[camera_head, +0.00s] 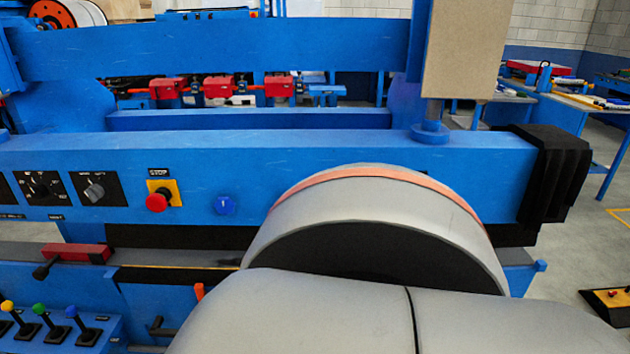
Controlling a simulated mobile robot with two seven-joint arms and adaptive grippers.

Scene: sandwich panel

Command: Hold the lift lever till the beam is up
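A blue control box (95,325) at the lower left carries levers with a yellow knob (8,306), a green knob (39,310) and a blue knob (71,312). They stand about upright, and no label tells me which is the lift lever. A long blue beam (330,152) with controls on its face crosses the middle, above a dark band and the machine's bed. A second blue crosspiece (210,46) runs higher up behind it. Neither gripper is in view. My large grey arm link covers the lower middle and hides part of the machine.
The beam's face has dials (94,189), a red stop button (156,202) on yellow and a blue button (225,205). A red-handled clamp (78,252) lies on the ledge. A black padded cover (552,180) caps the beam's right end.

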